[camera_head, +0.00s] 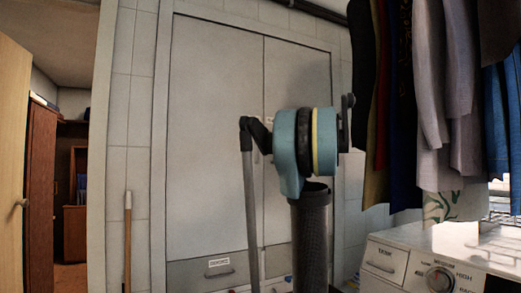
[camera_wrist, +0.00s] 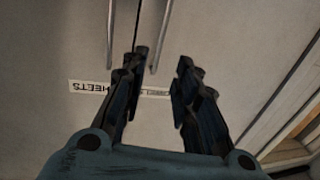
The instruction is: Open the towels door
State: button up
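A tall grey two-door cabinet (camera_head: 213,130) stands against the tiled wall in the head view. My arm covers much of its right door. In the wrist view the doors (camera_wrist: 60,40) fill the background, with two vertical bar handles, a left one (camera_wrist: 111,28) and a right one (camera_wrist: 162,38), beside the seam.
A labelled drawer (camera_head: 222,268) lies below the doors. Hanging clothes (camera_head: 425,95) and a white washing machine (camera_head: 430,265) are at the right. A wooden pole (camera_head: 127,240) leans on the tiles at the left, near an open wooden door (camera_head: 14,160).

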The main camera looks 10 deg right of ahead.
send_near(261, 145)
jog(key=w+a, duration=0.1)
jog(key=a, duration=0.1)
jog(key=w+a, duration=0.1)
jog(key=a, duration=0.1)
jog(key=w+a, duration=0.1)
jog(key=a, duration=0.1)
jog(key=shift+w+f, duration=0.15)
jog(key=shift+w, duration=0.05)
jog(key=shift+c, duration=0.6)
grip_shut()
